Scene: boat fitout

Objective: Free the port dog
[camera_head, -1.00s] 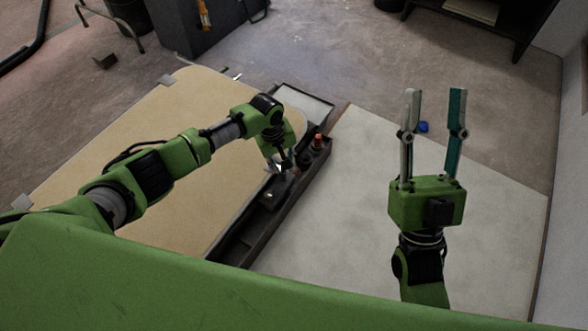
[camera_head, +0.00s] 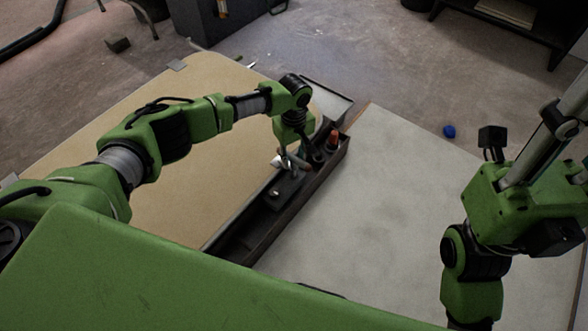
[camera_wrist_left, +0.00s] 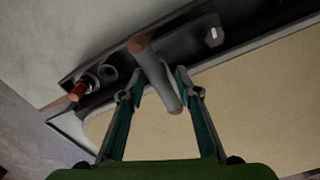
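A grey lever with brownish ends, which looks like the dog (camera_wrist_left: 154,72), lies slanted between my left gripper's fingers in the left wrist view. My left gripper (camera_wrist_left: 158,90) is open around it. The right finger is close to the lever, and I cannot tell whether it touches. In the head view the left gripper (camera_head: 290,160) points down over the dark trough, with a brownish end of the lever (camera_head: 304,164) beside it. The fingers hide most of the lever there. My right gripper (camera_head: 560,125) is at the right edge, away from the trough, its fingertips partly out of frame.
The dark trough (camera_head: 240,240) holds a red-topped item (camera_head: 333,139), a dark ring-like cup (camera_head: 319,155) and a small shiny fitting (camera_head: 274,192). A tan panel (camera_head: 170,215) lies to its left, a bare pale panel (camera_head: 390,190) to its right. A blue object (camera_head: 449,131) is on the floor.

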